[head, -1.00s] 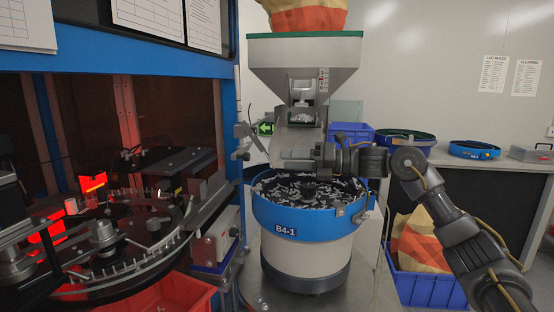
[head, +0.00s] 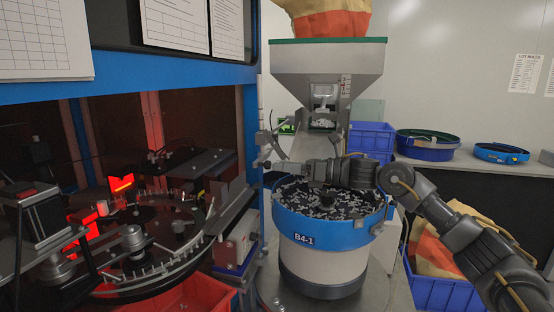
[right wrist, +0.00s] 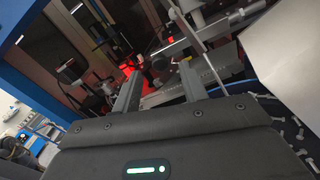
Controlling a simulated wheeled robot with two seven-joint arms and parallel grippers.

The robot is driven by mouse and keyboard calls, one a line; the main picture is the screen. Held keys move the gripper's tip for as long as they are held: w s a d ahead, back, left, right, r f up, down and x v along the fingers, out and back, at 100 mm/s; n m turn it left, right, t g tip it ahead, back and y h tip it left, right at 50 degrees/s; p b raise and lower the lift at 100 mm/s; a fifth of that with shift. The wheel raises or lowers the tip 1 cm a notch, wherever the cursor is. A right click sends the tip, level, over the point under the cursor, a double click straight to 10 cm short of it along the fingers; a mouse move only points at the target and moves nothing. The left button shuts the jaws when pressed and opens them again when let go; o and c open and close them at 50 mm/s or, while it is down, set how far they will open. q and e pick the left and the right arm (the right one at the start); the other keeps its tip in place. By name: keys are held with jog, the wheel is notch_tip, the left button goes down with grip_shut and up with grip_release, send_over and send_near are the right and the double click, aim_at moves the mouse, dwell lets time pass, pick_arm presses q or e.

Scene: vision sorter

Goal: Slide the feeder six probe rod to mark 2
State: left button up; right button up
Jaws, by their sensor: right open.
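The feeder B4-1 bowl (head: 318,232) is blue-rimmed and full of small grey screw-like parts. A small metal bracket with a thin rod, apparently the probe rod (head: 268,150), stands at the bowl's left rim beside the blue machine frame. In the right wrist view a thin pale rod (right wrist: 203,48) and a grey cylindrical bar (right wrist: 212,28) cross beyond the fingers. I cannot make out any marks. My right gripper (head: 280,165) reaches left over the bowl, close to the bracket. In the right wrist view its fingers (right wrist: 158,84) are apart with nothing held between them. My left gripper is not in view.
A hopper (head: 325,65) stands above the bowl. The sorter's dial (head: 150,275) with red-lit stations is at left, with a red bin (head: 190,296) below. Blue bins (head: 370,138) and a counter are behind; a blue crate (head: 430,292) holds a sack at right.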

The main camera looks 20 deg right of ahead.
jog(key=shift+p+x, duration=0.35)
jog(key=shift+x, duration=0.95)
jog(key=shift+c, duration=0.3)
grip_shut()
